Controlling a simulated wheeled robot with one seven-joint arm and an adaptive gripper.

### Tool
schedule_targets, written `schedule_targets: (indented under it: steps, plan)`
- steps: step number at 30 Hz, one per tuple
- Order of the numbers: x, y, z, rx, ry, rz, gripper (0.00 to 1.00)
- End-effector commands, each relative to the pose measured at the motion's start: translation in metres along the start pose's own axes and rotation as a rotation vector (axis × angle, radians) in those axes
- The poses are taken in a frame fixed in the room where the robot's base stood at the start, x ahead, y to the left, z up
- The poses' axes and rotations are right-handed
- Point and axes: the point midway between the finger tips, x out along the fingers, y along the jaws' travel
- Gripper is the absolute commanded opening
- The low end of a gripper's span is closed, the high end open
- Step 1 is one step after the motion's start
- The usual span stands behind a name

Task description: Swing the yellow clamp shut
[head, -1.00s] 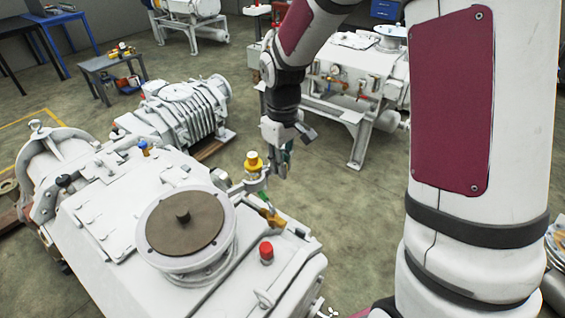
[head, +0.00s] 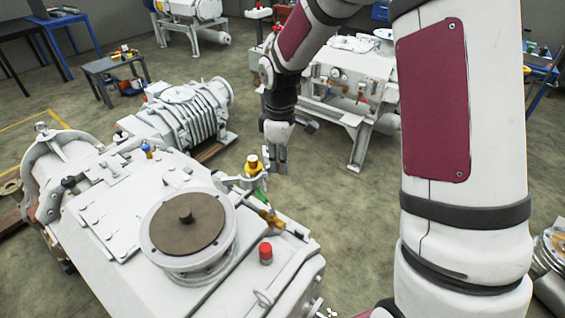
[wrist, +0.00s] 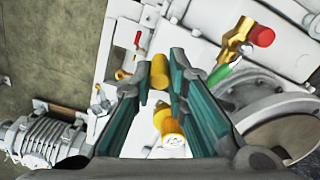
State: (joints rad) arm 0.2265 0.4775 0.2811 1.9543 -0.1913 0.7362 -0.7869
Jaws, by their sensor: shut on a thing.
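The yellow clamp (head: 253,168) stands at the near right side of the white pump, around a small upright fitting. In the wrist view its yellow body (wrist: 168,125) shows between my fingers, with a smaller yellow part (wrist: 158,78) between the fingertips. My gripper (wrist: 162,74) has teal-sided fingers and is shut on this yellow part, with a gap as wide as the part. In the head view my gripper (head: 277,168) points down just right of the clamp. The exact contact is partly hidden by the fingers.
A green-handled part (head: 262,193), a brass valve (head: 270,217) and a red cap (head: 265,253) lie close by on the white pump (head: 105,215). A round flange (head: 185,228) rises on its top. A ribbed unit (head: 190,115) stands behind. Floor right of the clamp is clear.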

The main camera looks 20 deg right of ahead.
Motion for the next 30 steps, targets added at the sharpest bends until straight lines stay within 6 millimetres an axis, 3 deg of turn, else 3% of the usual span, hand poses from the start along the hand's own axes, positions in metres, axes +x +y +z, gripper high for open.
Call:
schedule_targets:
  steps: [18, 30]
  plan:
    - [-0.002, 0.015, -0.021, -0.565, 0.003, 0.003, 0.0]
    - [-0.002, 0.017, -0.03, -0.783, 0.002, 0.004, 0.0]
